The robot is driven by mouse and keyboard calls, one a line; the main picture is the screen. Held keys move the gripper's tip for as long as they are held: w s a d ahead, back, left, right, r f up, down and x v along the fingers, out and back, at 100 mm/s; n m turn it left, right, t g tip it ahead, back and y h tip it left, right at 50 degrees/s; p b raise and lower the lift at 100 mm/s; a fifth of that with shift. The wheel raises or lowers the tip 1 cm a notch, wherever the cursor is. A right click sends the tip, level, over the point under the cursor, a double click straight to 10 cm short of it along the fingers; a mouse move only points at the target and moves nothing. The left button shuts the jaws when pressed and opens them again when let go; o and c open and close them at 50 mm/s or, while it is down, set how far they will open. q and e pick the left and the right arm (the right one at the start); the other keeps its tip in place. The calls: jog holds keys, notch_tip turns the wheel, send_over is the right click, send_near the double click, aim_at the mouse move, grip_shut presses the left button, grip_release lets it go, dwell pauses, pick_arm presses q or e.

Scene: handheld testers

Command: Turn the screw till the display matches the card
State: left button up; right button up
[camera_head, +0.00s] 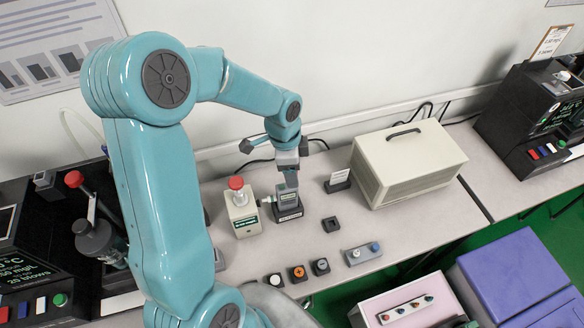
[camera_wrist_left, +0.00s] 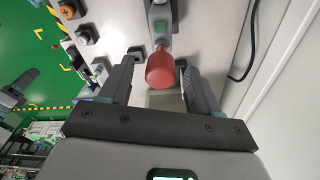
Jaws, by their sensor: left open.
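My left gripper (camera_head: 284,148) is open at the bench's rear, above a grey tester (camera_head: 290,198) upright in a dark base. In the left wrist view, its open fingers (camera_wrist_left: 160,74) stand either side of a red knob (camera_wrist_left: 160,70), with gaps on both sides. A grey body with a green panel (camera_wrist_left: 161,27) lies beyond that knob. I cannot tell which device this knob belongs to. A cream box (camera_head: 241,214) with a red knob (camera_head: 236,183) stands left of the tester. A white card (camera_head: 340,176) stands to its right. Display and card text are too small to read.
A large cream case (camera_head: 408,165) with a handle stands right of the card. Several buttons (camera_head: 298,273) and a grey two-knob box (camera_head: 362,254) line the front edge. A small black socket (camera_head: 331,224) lies between. Dark equipment fills both ends; the wall is close behind.

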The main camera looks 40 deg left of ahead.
pick_arm(q)
jog(key=shift+r+p, duration=1.5)
jog(key=shift+r, duration=0.9)
jog(key=shift+f, duration=0.1)
